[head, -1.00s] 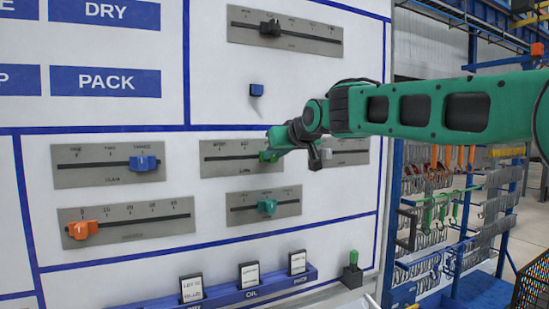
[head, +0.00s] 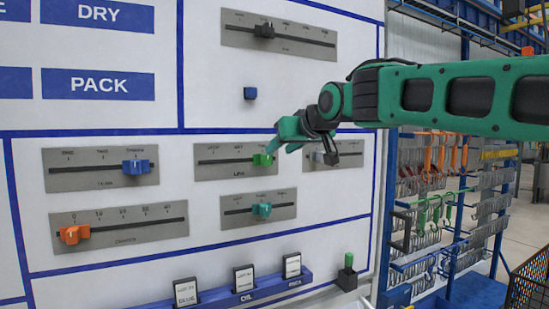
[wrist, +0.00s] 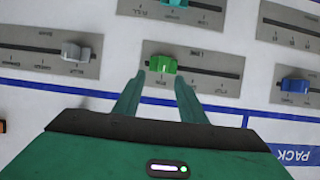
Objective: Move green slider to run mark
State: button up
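The green slider (head: 262,159) sits near the right end of the track on its grey plate (head: 222,172), in the middle of the panel. The plate's left and middle labels are small, and the label above the slider is too small to read. In the wrist view, turned upside down, the green slider (wrist: 162,64) is near the plate's left end. My gripper (wrist: 160,78) is open, with one fingertip on each side of the slider's line and the slider just beyond the tips. It appears apart from the slider. In the head view my gripper (head: 276,147) is right of and slightly above the slider.
Near the plate are blue (head: 136,167), teal (head: 261,210), orange (head: 74,234) and grey (wrist: 76,51) sliders. A black slider (head: 264,31) is above. A blue ledge (head: 215,299) with cards is below, and racks of hooks (head: 435,205) stand right.

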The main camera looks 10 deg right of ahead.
jog(key=shift+v, duration=1.45)
jog(key=s+d+f+m+g+h, duration=0.25)
jog(key=s+d+f, duration=0.35)
jog(key=d+f, duration=0.5)
jog(key=s+d+f+m+g+h, duration=0.2)
jog(key=s+d+f+g, duration=0.1)
jog(key=s+d+f, duration=0.55)
jog(key=s+d+f+m+g, duration=0.2)
jog(key=s+d+f+g, duration=0.1)
jog(key=s+f, duration=0.7)
jog(key=s+d+f+m+g, duration=0.3)
jog(key=s+f, duration=0.7)
jog(key=s, duration=0.7)
jog(key=d+g, duration=0.1)
jog(key=d, duration=0.1)
jog(key=shift+d+f, duration=0.35)
jog(key=shift+w+m+y, duration=0.1)
jog(key=shift+m+y, duration=0.15)
